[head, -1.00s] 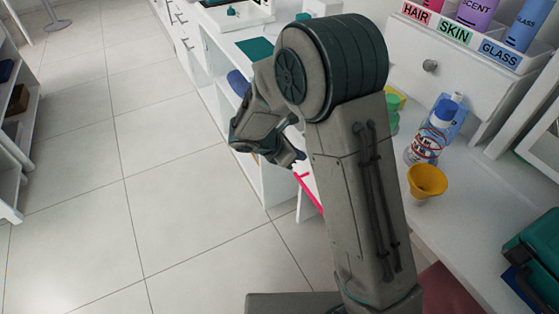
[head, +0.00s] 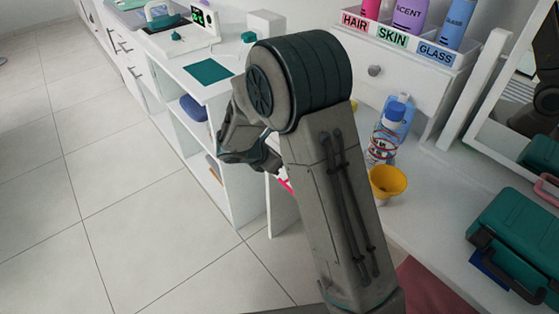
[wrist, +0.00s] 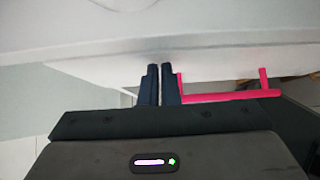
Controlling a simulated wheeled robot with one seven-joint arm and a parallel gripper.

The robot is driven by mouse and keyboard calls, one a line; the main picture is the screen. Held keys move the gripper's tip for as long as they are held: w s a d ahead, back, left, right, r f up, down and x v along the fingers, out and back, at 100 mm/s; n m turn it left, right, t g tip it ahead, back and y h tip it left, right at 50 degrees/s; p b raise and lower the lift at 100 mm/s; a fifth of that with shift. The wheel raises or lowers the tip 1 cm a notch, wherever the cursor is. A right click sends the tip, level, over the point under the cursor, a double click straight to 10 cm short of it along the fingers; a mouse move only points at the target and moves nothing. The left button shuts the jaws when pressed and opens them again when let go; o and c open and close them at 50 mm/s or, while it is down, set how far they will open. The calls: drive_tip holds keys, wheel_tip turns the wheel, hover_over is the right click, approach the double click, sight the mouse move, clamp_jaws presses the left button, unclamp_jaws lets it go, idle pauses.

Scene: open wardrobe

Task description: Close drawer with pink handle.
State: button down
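The pink handle (head: 286,185) shows as a short strip in the head view, mostly hidden behind my arm, at the front of a white drawer under the counter. In the wrist view the pink bar handle (wrist: 230,96) runs to the right of my fingertips, with a post at its right end. My gripper (wrist: 160,85) has its two dark fingers almost together, with only a thin gap and nothing seen between them. The fingers point at a white surface and sit beside the handle's left end; I cannot tell whether they touch it. In the head view my gripper (head: 272,163) is beside the counter.
The white counter holds a yellow cup (head: 388,183), a blue-capped bottle (head: 384,137) and a teal case (head: 520,235). A white open-shelf unit (head: 228,180) stands left of the gripper. The tiled floor (head: 130,210) at left is clear.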

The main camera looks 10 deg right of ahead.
drive_tip(key=shift+w+d+r, duration=0.1)
drive_tip(key=shift+w+d, duration=0.05)
drive_tip(key=shift+d, duration=0.15)
drive_tip(key=s+a+r+p, duration=0.2)
drive_tip(key=s+a+r, duration=0.45)
drive_tip(key=a, duration=0.35)
drive_tip(key=s+d+r+m+g+y+p, duration=0.1)
drive_tip(key=s+d+r+m+y+p, duration=0.2)
drive_tip(key=s+d+r+m+p, duration=0.3)
drive_tip(key=s+d+r+m+g+y+p, duration=0.1)
drive_tip(key=s+d+r+m+y+p, duration=0.3)
drive_tip(key=s+r+m, duration=0.9)
drive_tip(key=d+r+m+p, duration=0.3)
drive_tip(key=d+r+m, duration=0.1)
drive_tip(key=d+m, duration=0.1)
drive_tip(key=shift+s+d+r+m+y, duration=0.15)
drive_tip(key=shift+s+m+y, duration=0.15)
drive_tip(key=shift+s, duration=0.05)
